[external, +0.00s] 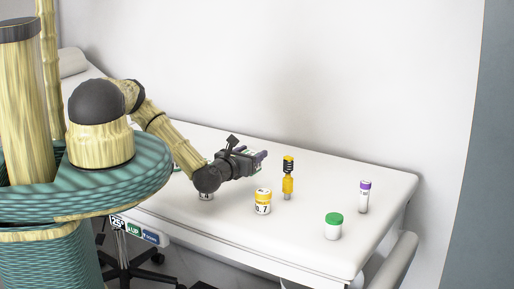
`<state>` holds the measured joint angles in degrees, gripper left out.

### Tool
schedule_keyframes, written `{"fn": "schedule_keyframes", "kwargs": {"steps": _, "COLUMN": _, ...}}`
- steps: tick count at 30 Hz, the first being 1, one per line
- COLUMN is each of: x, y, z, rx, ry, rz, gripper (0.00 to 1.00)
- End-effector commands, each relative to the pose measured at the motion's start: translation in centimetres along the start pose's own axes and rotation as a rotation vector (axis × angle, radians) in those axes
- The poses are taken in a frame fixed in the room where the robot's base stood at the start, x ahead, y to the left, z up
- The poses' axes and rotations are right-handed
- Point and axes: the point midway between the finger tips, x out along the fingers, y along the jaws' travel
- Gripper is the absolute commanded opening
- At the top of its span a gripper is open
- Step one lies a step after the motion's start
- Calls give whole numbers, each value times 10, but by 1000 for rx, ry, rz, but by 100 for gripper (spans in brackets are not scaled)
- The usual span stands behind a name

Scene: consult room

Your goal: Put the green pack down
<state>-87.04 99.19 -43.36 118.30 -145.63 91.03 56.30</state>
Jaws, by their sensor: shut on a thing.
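My gripper (258,158) is over the middle of the white exam bed (345,175), its fingers pointing right. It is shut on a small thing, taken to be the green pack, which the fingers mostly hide. Only small coloured bits show at the jaws, so its shape and tilt cannot be told. The gripper appears to be above the bed's surface, but the exact gap cannot be told from this view.
A green-lidded jar (333,229) and a purple-capped vial (365,198) stand farther right. A partly hidden jar (206,197) is below my wrist.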

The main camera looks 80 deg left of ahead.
Motion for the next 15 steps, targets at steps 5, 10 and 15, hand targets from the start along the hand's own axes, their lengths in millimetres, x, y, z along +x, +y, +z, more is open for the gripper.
{"fn": "schedule_keyframes", "kwargs": {"steps": 5, "x": 0, "y": 0, "z": -23, "rx": -1, "ry": 0, "rz": 2, "gripper": 19}}
{"fn": "schedule_keyframes", "kwargs": {"steps": 10, "x": 0, "y": 0, "z": -36, "rx": 0, "ry": -1, "rz": -1, "gripper": 19}}
{"fn": "schedule_keyframes", "kwargs": {"steps": 15, "x": 0, "y": 0, "z": -35, "rx": 0, "ry": -1, "rz": -1, "gripper": 19}}
